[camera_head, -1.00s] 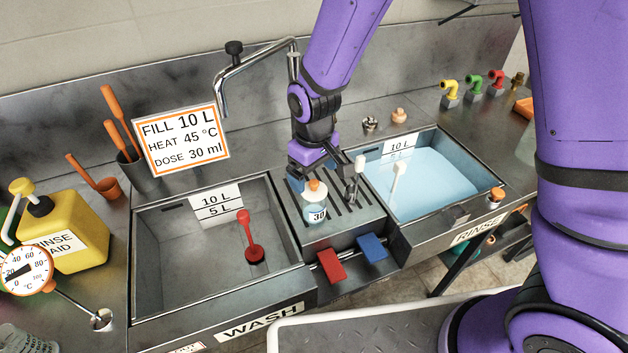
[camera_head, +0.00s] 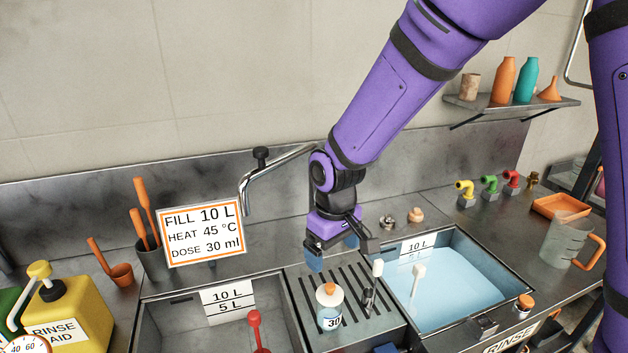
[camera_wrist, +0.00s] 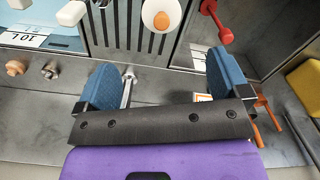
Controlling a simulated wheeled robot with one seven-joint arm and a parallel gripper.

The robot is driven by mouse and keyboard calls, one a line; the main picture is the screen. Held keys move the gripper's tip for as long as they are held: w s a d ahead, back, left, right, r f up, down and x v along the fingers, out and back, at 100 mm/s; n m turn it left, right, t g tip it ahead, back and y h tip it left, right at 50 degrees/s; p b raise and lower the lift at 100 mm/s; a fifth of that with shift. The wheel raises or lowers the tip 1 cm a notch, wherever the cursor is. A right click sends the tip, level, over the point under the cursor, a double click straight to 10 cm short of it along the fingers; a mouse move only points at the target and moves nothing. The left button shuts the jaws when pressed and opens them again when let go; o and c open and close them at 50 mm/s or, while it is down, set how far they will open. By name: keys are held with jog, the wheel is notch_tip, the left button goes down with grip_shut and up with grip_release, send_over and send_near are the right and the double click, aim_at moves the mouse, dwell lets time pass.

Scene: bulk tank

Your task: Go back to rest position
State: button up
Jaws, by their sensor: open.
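My gripper (camera_head: 335,256) hangs above the back part of the slatted drain board (camera_head: 372,326) between the two basins. In the wrist view its two blue finger pads (camera_wrist: 165,88) stand wide apart with nothing held between them. A small bottle (camera_head: 329,306) with an orange cap and a label reading 30 stands on the slats, apart from the gripper. My purple arm reaches in from the upper right.
The left basin (camera_head: 165,320) looks empty of water and holds a red plug handle (camera_head: 257,327). The right basin (camera_head: 520,292) holds blue water. A tap (camera_head: 262,180), a sign (camera_head: 203,232), a jug (camera_head: 567,243) and a yellow container (camera_head: 75,315) stand around. Open air lies above the counter.

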jog(key=s+d+r+m+t, duration=0.25)
jog(key=s+d+r, duration=0.25)
jog(key=d+r, duration=0.5)
jog(key=s+d+r+m+t, duration=0.1)
jog(key=s+d+r+m, duration=0.3)
jog(key=d+r, duration=0.55)
jog(key=s+d+r+t, duration=0.1)
jog(key=s+d, duration=0.1)
jog(key=s, duration=0.2)
jog(key=s+d+r+m, duration=0.1)
jog(key=s+d+r, duration=0.1)
jog(key=s, duration=0.3)
jog(key=shift+s+d+t, duration=0.25)
jog(key=shift+d+t, duration=0.1)
jog(key=shift+d, duration=0.1)
